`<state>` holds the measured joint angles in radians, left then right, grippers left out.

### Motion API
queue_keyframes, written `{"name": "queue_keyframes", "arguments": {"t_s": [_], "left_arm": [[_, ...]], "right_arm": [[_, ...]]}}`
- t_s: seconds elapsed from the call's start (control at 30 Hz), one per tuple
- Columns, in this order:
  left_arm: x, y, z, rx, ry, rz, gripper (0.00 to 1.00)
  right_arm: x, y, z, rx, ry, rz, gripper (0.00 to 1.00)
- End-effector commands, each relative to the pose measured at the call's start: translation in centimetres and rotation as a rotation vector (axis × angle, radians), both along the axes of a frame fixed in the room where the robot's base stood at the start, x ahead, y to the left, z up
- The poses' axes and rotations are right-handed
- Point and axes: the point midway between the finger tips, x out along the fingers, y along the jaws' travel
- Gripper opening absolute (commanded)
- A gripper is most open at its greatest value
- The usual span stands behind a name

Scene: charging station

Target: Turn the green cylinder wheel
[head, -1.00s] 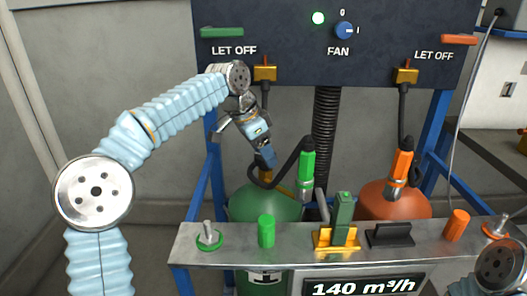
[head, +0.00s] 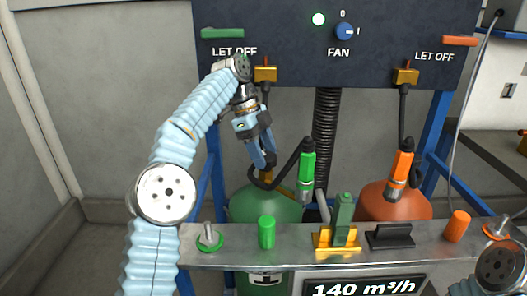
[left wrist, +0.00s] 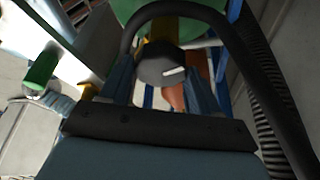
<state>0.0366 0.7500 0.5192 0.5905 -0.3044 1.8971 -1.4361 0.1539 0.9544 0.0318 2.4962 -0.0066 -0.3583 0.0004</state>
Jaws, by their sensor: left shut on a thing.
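The green cylinder (head: 262,205) stands behind the metal bench. Its wheel (left wrist: 163,66), a dark round knob with a white mark, shows between my fingers in the left wrist view. In the head view my left gripper (head: 264,162) points down at the top of the cylinder, its blue fingers on either side of the wheel and shut on it. The wheel is mostly hidden by the fingers and a black hose in the head view. Only a link of my right arm shows at the lower right; its gripper is out of view.
A black hose (head: 288,168) with a green connector (head: 307,172) curves close beside my left gripper. The orange cylinder (head: 393,201) stands to the right. The metal bench (head: 290,256) carries green, orange and black fittings. The dark fan panel (head: 290,60) is behind my arm.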

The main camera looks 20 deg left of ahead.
Motion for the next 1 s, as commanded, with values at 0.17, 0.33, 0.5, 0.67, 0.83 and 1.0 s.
{"name": "queue_keyframes", "arguments": {"t_s": [0.17,0.33,0.5,0.67,0.83,1.0], "left_arm": [[0.11,0.01,0.06,0.001,-0.003,-0.065,0.31],[0.09,-0.01,0.09,0.001,-0.003,-0.1,0.31],[0.09,0.02,0.08,0.001,-0.003,-0.108,0.31],[0.09,0.04,0.09,0.002,-0.003,-0.108,0.31],[0.09,0.04,0.09,0.002,-0.003,-0.108,0.68],[0.07,0.01,0.06,0.001,-0.002,-0.109,0.87]], "right_arm": [[0.0,0.0,0.02,0.0,0.0,0.0,0.43],[0.0,0.0,0.02,0.0,0.0,0.0,0.43],[0.0,0.0,0.02,0.0,0.0,0.0,0.43],[0.0,0.0,0.02,0.0,0.0,0.0,0.43],[0.0,0.0,0.02,0.0,0.0,0.0,0.43],[0.0,0.0,0.01,0.0,0.0,0.0,0.43]]}}
